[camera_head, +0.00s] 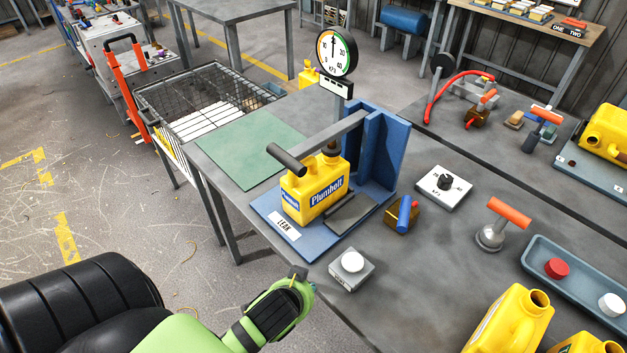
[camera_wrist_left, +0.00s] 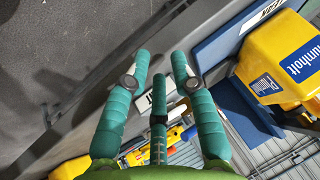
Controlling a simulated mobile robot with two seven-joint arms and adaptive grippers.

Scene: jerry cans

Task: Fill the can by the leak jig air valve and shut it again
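The yellow Plumholt can (camera_head: 315,197) stands on the blue leak jig (camera_head: 262,219), under a grey clamp bar with a dark handle (camera_head: 287,159). It also shows in the left wrist view (camera_wrist_left: 275,65). The air valve (camera_head: 404,215), a brass body with a blue handle, sits on the table right of the jig; its handle stands steeply. The round gauge (camera_head: 335,52) above the jig has its needle about straight up. My left gripper (camera_head: 301,284) is low in front of the table edge, apart from the jig; its teal fingers (camera_wrist_left: 161,66) are spread and empty. My right gripper is out of view.
A white-button box (camera_head: 351,265) stands at the table's front edge, near my left gripper. A dial box (camera_head: 444,186) and an orange-handled valve (camera_head: 497,225) stand further right. More yellow cans (camera_head: 510,318) and a blue tray (camera_head: 575,283) fill the front right.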

